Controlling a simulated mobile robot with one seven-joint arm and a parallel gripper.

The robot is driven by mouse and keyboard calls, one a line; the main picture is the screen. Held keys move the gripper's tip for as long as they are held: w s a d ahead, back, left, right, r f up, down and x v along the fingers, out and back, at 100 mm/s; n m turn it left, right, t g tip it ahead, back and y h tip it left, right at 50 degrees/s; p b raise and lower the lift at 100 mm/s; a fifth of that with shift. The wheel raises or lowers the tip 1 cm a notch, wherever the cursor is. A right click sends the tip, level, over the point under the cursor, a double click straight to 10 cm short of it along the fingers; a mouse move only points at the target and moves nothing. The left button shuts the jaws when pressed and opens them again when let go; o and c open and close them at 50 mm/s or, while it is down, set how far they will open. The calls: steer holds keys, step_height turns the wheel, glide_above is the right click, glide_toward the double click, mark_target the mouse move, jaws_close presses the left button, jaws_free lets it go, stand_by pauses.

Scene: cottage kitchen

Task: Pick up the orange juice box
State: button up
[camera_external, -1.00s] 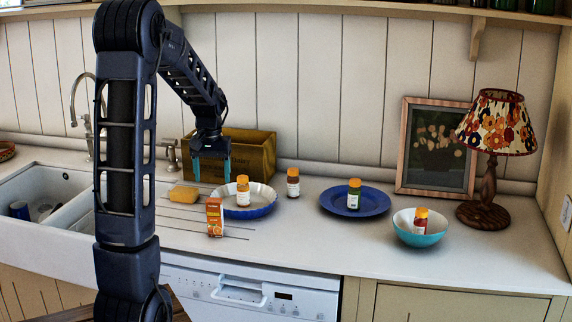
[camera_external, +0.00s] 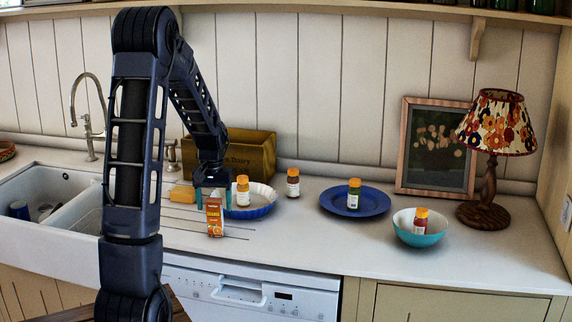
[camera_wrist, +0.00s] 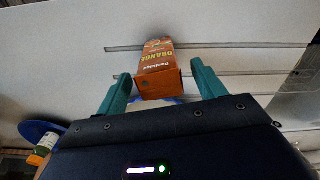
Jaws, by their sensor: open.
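The orange juice box (camera_external: 215,218) stands upright on the white counter near its front edge, left of the middle in the external view. My gripper (camera_external: 213,204) is low, right at the box, with its teal fingers open. In the wrist view the orange juice box (camera_wrist: 158,68) shows between and just beyond the two spread fingertips of my gripper (camera_wrist: 160,82). A gap shows on each side of the box. Whether a finger touches it I cannot tell.
A white and blue bowl (camera_external: 262,203) with an orange-capped bottle (camera_external: 243,191) stands close right of my gripper. A yellow sponge (camera_external: 181,193) lies to the left, a wooden crate (camera_external: 250,150) behind. The sink (camera_external: 50,230) is at left.

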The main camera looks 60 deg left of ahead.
steer(key=shift+f, duration=0.75)
steer(key=c, duration=1.2)
